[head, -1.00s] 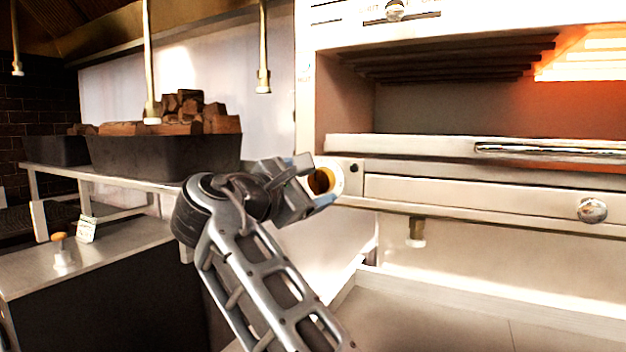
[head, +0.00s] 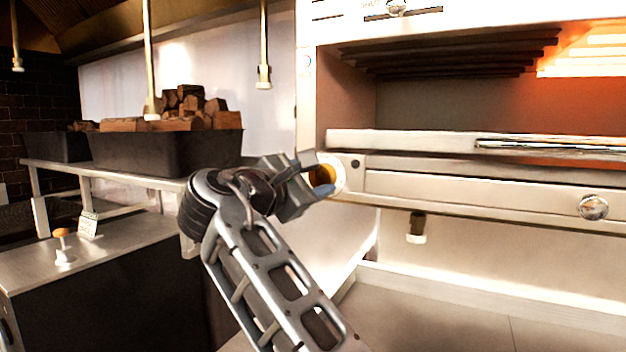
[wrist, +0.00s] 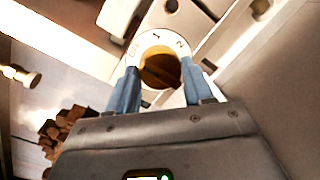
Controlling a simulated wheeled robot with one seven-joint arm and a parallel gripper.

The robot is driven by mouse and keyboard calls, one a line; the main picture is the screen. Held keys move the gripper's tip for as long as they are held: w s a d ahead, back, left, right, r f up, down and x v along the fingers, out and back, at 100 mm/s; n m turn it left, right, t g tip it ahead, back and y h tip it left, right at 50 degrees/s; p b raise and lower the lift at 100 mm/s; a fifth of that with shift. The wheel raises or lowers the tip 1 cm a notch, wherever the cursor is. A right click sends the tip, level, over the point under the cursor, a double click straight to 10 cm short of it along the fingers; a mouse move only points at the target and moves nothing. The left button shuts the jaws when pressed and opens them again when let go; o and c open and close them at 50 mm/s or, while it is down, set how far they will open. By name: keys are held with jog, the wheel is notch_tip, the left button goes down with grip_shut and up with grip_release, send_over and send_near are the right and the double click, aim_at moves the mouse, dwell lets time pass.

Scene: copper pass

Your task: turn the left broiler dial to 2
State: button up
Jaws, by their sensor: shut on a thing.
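The left broiler dial (head: 325,174) is a yellow-orange knob on a round white plate, at the left end of the broiler's lower front panel. In the wrist view the dial (wrist: 160,70) shows between the blue fingertips of my gripper (wrist: 160,78), which is shut on it. The plate shows an OFF mark at upper left and a 2 at upper right. A dark band crosses the knob; I cannot tell which mark it points at. In the head view my gripper (head: 312,178) reaches the dial from the left and partly hides it.
A second round knob (head: 593,207) is on the same panel at the right. The broiler's open bay glows orange above, with a metal handle bar (head: 550,147). A black bin of firewood (head: 165,155) stands on a shelf at left. A steel counter (head: 90,255) is below it.

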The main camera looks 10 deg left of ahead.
jog(key=shift+m, duration=0.4)
jog(key=m+b, duration=0.1)
jog(key=m, duration=0.2)
jog(key=shift+m, duration=0.4)
jog(key=m+y+b, duration=0.1)
jog(key=m, duration=0.4)
jog(key=shift+d+g+b, duration=0.1)
jog(key=shift+g+b, duration=0.3)
jog(key=m+y+b, duration=0.1)
jog(key=m+b, duration=0.1)
jog(key=m, duration=0.2)
jog(key=shift+d+f+m, duration=0.1)
jog(key=shift+m, duration=0.3)
jog(key=shift+m+y+b, duration=0.4)
jog(key=shift+m+b, duration=0.7)
jog(key=shift+m, duration=0.8)
jog(key=o, duration=1)
jog(key=shift+r, duration=0.2)
jog(key=shift+s, duration=0.1)
